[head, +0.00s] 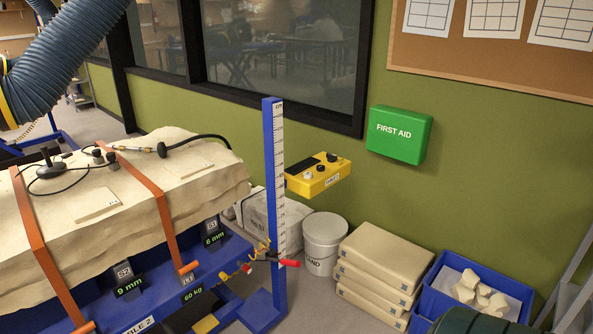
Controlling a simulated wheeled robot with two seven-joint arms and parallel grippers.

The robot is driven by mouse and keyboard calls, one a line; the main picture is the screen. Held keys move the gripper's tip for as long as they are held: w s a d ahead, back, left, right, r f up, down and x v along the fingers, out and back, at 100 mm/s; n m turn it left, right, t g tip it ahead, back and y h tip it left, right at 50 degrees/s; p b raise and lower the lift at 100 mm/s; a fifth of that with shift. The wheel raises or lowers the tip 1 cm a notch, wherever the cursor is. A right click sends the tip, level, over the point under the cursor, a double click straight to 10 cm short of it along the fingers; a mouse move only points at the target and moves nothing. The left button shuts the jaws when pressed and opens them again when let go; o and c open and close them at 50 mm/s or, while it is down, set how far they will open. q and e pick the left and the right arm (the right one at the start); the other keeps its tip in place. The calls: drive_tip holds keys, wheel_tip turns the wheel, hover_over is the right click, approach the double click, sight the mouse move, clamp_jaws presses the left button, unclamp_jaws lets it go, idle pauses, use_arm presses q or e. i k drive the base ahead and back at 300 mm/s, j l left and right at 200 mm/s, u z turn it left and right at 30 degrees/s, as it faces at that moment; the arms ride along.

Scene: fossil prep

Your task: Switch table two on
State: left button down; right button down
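A yellow control box (328,183) sits beyond the upright blue scale post, near the green wall. Neither of my grippers can be made out in the head view.
The blue scale post (273,150) stands just left of the control box. Below are a white bucket (321,262), stacked beige sacks (363,279) and a blue crate (430,282) of pale pieces. A green first aid box (409,148) hangs on the wall. A ribbed hose (70,55) crosses the upper left.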

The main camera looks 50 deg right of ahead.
sight(331, 158)
drive_tip(key=z, duration=1.65)
drive_tip(key=i+l+u, duration=0.1)
drive_tip(key=u, duration=0.25)
drive_tip(key=i+l+u, duration=0.1)
drive_tip(key=u, duration=0.2)
drive_tip(key=i+l+u, duration=0.1)
drive_tip(key=u, duration=0.25)
drive_tip(key=i+l+u, duration=0.15)
drive_tip(key=l, duration=0.25)
drive_tip(key=i+l+u, duration=0.1)
drive_tip(key=l, duration=0.35)
drive_tip(key=i+l+u, duration=0.15)
drive_tip(key=l, duration=0.25)
drive_tip(key=i+l+u, duration=0.1)
drive_tip(key=l, duration=0.35)
drive_tip(key=i+l, duration=0.1)
drive_tip(key=l, duration=0.25)
drive_tip(key=i+l, duration=0.15)
drive_tip(key=l, duration=0.2)
